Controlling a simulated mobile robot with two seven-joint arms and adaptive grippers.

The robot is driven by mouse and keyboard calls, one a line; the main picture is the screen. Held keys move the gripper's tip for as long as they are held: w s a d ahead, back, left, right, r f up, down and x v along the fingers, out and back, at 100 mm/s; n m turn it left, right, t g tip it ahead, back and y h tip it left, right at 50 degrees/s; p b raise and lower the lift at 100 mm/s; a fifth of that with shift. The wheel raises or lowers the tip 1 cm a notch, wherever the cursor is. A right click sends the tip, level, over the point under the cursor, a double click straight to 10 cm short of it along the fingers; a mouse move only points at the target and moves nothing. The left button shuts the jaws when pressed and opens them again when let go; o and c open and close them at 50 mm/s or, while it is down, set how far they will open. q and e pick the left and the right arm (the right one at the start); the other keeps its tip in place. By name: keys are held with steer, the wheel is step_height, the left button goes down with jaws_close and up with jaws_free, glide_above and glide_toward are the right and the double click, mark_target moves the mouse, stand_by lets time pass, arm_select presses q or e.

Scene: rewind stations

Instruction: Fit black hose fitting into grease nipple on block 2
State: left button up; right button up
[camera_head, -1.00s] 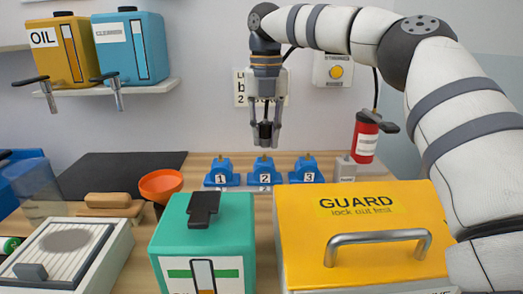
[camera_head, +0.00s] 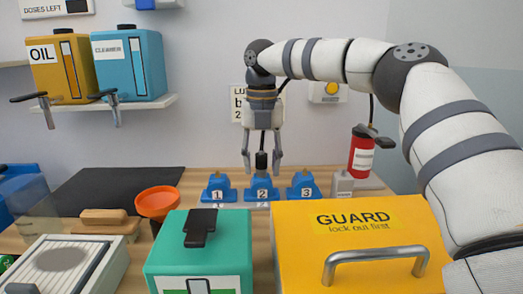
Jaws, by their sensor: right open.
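Block 2 (camera_head: 262,193) is a blue block marked 2, in the middle of a row of three on the wooden bench. The black hose fitting (camera_head: 261,161) stands upright on top of block 2, where the grease nipple is, and hides the nipple. I cannot tell how firmly it is seated. My right gripper (camera_head: 262,167) points down over block 2. Its fingers are spread on either side of the fitting, apart from it. My left gripper is not in view.
Block 1 (camera_head: 217,192) and block 3 (camera_head: 304,190) flank block 2 closely. A red canister (camera_head: 361,154) with a black hose stands at right.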

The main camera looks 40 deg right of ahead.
mark_target(262, 154)
step_height(262, 154, up, 12)
stand_by(0.3)
steer(key=shift+f, duration=0.1)
